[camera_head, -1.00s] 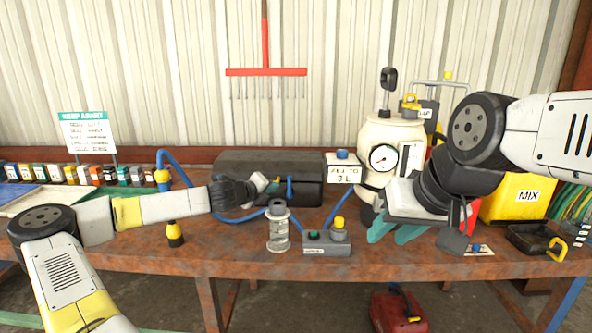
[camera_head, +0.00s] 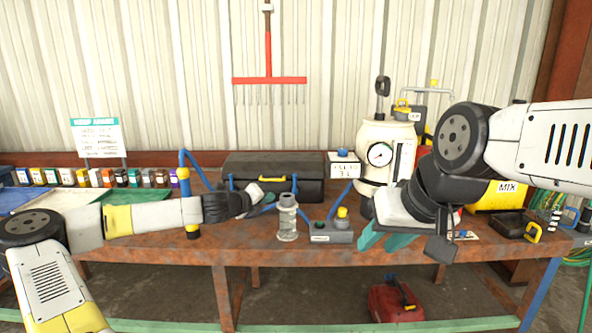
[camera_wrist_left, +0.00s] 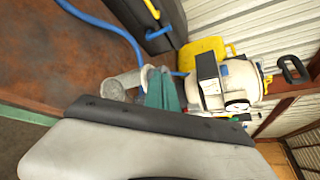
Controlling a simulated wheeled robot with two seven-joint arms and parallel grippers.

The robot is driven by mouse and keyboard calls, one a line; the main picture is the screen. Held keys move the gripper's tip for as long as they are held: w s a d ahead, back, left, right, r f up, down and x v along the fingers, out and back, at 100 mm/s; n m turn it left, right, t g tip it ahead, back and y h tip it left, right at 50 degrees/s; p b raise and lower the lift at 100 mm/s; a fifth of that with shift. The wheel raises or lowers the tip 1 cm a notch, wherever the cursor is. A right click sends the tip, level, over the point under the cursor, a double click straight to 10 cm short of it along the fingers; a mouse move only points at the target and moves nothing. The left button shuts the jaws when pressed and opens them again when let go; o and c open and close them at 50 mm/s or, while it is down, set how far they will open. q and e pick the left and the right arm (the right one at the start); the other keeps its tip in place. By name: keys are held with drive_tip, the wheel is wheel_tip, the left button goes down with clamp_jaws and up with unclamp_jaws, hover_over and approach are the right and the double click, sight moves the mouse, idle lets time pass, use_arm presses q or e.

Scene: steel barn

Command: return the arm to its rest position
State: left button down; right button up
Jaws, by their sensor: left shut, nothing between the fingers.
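My left arm reaches across the bench from the left in the head view. My left gripper (camera_head: 264,207) is shut and empty, in front of the black toolbox and just left of a clear jar-like cylinder. Its teal fingers are close together in the left wrist view (camera_wrist_left: 164,92). My right gripper (camera_head: 384,239) hangs over the bench's front edge, pointing down. Its two teal fingers stand apart with nothing seen between them.
The black toolbox (camera_head: 310,163), clear cylinder (camera_head: 287,222), grey switch box (camera_head: 330,236) and cream tank with gauge (camera_head: 374,140) stand on the rusty bench (camera_head: 180,250). Blue hose (camera_head: 192,157) curves behind my left arm. A red can (camera_head: 388,305) stands on the floor.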

use_arm(q)
drive_tip(key=s+d+f+m+g+h, duration=0.25)
drive_tip(key=s+d+m, duration=0.45)
drive_tip(key=d+m, duration=0.35)
drive_tip(key=s+m+g+y, duration=0.35)
drive_tip(key=s+m, duration=0.55)
drive_tip(key=m, duration=0.3)
drive_tip(key=s+a+r+m+y, duration=0.1)
drive_tip(key=s+a+r+m, duration=0.4)
drive_tip(key=s, duration=0.3)
drive_tip(key=s+a+r+m+y, duration=0.1)
drive_tip(key=s+a+r+m, duration=0.4)
drive_tip(key=s+m, duration=0.2)
drive_tip(key=s+a+r+m+y, duration=0.1)
drive_tip(key=s+a+r+m, duration=0.4)
drive_tip(key=s, duration=0.5)
drive_tip(key=shift+s+a+m+g+y, duration=0.25)
drive_tip(key=shift+a+m+g+y, duration=0.05)
drive_tip(key=shift+m, duration=0.75)
use_arm(e)
drive_tip(key=shift+a, duration=0.1)
drive_tip(key=shift+c, duration=0.3)
